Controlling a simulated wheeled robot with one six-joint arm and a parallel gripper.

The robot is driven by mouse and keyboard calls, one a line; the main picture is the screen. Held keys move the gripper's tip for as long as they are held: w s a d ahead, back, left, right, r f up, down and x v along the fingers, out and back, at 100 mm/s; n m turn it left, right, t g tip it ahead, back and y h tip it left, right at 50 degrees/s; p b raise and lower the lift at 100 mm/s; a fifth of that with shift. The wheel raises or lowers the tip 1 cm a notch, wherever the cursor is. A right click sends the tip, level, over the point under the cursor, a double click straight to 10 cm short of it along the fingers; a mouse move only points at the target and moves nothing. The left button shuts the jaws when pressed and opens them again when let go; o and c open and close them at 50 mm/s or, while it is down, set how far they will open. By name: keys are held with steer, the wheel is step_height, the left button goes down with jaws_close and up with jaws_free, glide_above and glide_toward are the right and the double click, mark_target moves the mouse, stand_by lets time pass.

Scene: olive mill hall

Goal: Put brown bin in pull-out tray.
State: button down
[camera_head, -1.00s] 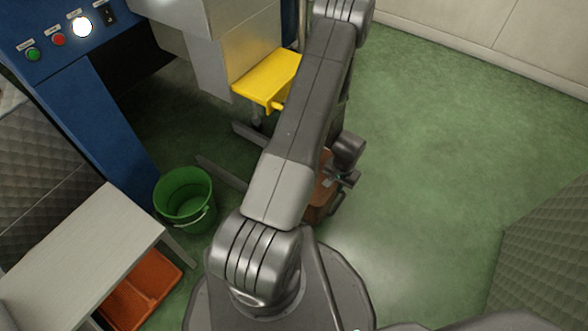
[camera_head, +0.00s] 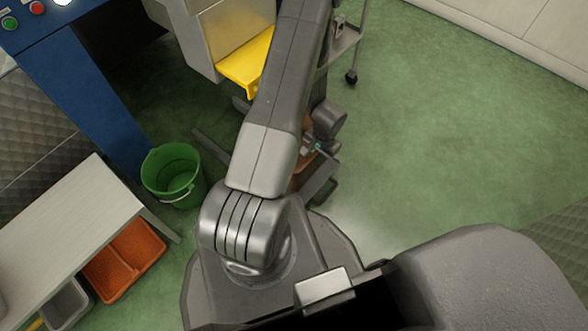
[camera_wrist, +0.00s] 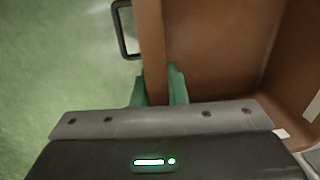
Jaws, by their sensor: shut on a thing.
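The brown bin (camera_wrist: 222,50) fills the right of the wrist view, with its inside and a side wall showing. My gripper (camera_wrist: 158,88) has its green fingers on either side of that wall and is shut on it. A dark wire handle stands out left of the wall. In the head view only a small part of the brown bin (camera_head: 302,170) shows beside my arm, low over the floor; my arm hides the rest. I cannot make out a pull-out tray for certain in either view.
Orange (camera_head: 122,262) and grey (camera_head: 66,304) containers sit under a pale bench (camera_head: 68,212). A wheeled metal frame (camera_head: 349,45) stands behind my arm. Green floor at right is clear.

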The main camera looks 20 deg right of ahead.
mark_target(316, 168)
step_height(316, 168, down, 10)
steer(key=b, duration=0.4)
steer(key=c, duration=1.5)
jaws_free()
steer(key=shift+o, duration=0.2)
step_height(316, 168, up, 12)
steer(key=s+p, duration=0.1)
steer(key=p, duration=0.3)
steer(key=shift+d, duration=0.25)
